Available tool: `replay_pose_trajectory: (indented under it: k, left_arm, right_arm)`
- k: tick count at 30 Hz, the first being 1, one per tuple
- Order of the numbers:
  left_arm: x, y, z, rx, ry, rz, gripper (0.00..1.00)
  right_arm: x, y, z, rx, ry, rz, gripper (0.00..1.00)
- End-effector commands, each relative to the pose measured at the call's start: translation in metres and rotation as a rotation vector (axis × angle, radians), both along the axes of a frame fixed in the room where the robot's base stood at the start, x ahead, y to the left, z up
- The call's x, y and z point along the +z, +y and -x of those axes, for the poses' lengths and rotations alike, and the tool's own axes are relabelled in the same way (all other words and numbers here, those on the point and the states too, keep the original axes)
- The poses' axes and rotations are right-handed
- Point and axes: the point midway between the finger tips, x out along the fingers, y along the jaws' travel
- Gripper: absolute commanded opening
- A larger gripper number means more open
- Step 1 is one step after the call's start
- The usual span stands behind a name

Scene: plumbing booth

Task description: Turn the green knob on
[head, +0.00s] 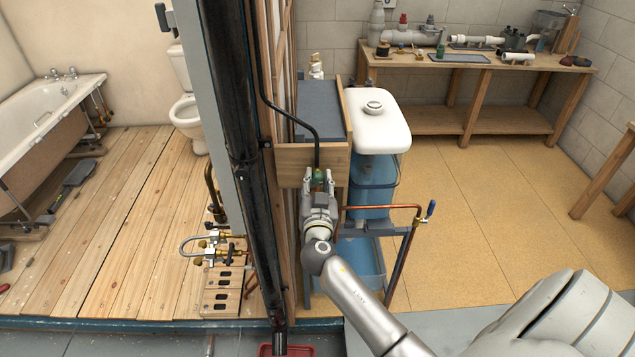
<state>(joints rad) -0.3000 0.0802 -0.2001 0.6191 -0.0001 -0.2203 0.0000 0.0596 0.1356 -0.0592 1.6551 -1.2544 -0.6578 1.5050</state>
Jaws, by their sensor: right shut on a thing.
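The green knob (319,174) sits at the lower end of a thin black pipe, in front of a wooden box-like cabinet. Only its top shows. My right gripper (319,187) reaches up to it from below, with its fingers around the knob and shut on it. The gripper and wrist hide the lower part of the knob and whatever it is mounted on. How far the knob is turned cannot be told. My left gripper is not in the head view.
A thick black vertical pipe (232,110) stands close left of my right gripper. A workbench (480,62) is at the back; floor between is clear.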

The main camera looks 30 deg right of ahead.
Motion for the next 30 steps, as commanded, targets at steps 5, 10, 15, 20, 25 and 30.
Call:
replay_pose_trajectory:
  k: [5,10,15,20,25,30]
  left_arm:
    - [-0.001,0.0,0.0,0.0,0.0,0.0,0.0]
    - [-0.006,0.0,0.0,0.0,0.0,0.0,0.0]
    - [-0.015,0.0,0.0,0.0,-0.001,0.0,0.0]
    - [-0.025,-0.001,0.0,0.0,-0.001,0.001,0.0]
    - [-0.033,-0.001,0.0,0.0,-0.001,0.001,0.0]
    - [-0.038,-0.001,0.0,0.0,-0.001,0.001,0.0]
  right_arm:
    - [-0.001,0.0,0.0,-0.001,0.004,0.007,0.07]
    - [-0.002,0.0,0.0,0.0,0.028,0.045,0.07]
    - [-0.003,0.0,0.0,-0.001,0.078,0.131,0.07]
    - [-0.003,0.0,0.0,-0.001,0.149,0.244,0.07]
    - [-0.003,0.001,0.0,-0.001,0.233,0.382,0.07]
    - [-0.002,0.0,0.0,-0.001,0.318,0.52,0.07]
